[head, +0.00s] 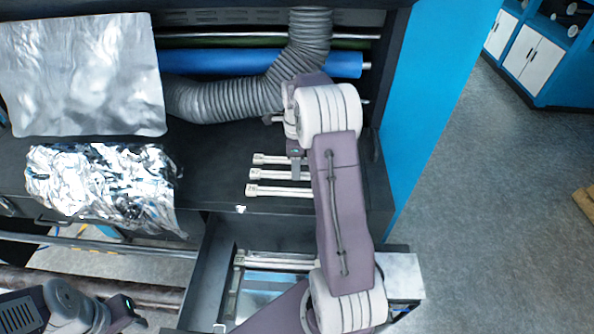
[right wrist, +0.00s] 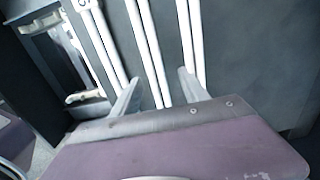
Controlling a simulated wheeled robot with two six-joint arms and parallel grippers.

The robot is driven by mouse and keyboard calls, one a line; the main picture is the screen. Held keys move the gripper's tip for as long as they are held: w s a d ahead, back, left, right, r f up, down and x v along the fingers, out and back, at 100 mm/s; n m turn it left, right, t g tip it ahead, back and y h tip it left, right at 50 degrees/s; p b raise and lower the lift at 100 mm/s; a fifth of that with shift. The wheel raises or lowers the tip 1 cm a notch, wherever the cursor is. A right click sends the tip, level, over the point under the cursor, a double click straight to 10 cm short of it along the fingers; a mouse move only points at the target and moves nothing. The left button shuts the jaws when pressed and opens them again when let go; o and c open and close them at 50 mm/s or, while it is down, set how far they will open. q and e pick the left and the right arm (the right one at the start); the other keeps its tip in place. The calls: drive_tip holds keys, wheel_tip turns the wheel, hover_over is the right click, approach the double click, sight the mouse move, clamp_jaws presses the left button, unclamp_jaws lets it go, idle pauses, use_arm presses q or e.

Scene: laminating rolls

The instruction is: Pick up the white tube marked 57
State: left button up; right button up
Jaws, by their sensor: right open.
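Three white tubes lie side by side on the dark bench in the head view: a far one (head: 268,159), a middle one (head: 268,175) and a near one (head: 270,190). No number can be read on any of them. My right gripper (head: 297,172) is over their right part, hiding some of it. In the right wrist view my right gripper (right wrist: 157,88) is open, with the middle tube (right wrist: 150,50) running between its fingers and not gripped. My left gripper (head: 130,312) is at the lower left, far from the tubes; its jaws are unclear.
A grey ribbed hose (head: 225,100) and a blue roll (head: 260,64) lie behind the tubes. Silver sheet (head: 85,75) and crumpled foil (head: 100,185) are at the left. An open drawer (head: 212,270) below the bench holds more rods. Open floor (head: 490,200) is at the right.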

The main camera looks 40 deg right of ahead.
drive_tip(key=shift+s+d+f, duration=0.1)
drive_tip(key=shift+d+f, duration=0.05)
drive_tip(key=shift+f, duration=0.4)
drive_tip(key=shift+s+d+f, duration=0.1)
drive_tip(key=shift+f, duration=0.4)
drive_tip(key=shift+a, duration=0.35)
drive_tip(key=shift+a+r, duration=0.1)
drive_tip(key=shift+a, duration=0.6)
drive_tip(key=shift+c, duration=0.5)
drive_tip(key=shift+w, duration=0.1)
drive_tip(key=c, duration=0.6)
drive_tip(key=shift+d, duration=0.2)
clamp_jaws()
drive_tip(key=shift+d, duration=0.35)
drive_tip(key=shift+a, duration=0.15)
drive_tip(key=shift+r, duration=0.25)
drive_tip(key=r, duration=0.2)
drive_tip(key=d+r, duration=0.1)
drive_tip(key=r, duration=0.1)
drive_tip(key=shift+s, duration=0.25)
use_arm(q)
drive_tip(key=shift+s+a+r, duration=0.15)
drive_tip(key=shift+a+r, duration=0.2)
drive_tip(key=shift+r, duration=0.4)
use_arm(e)
drive_tip(key=s+d+r, duration=0.6)
drive_tip(key=s+d, duration=0.1)
drive_tip(key=d, duration=0.1)
drive_tip(key=shift+r, duration=0.15)
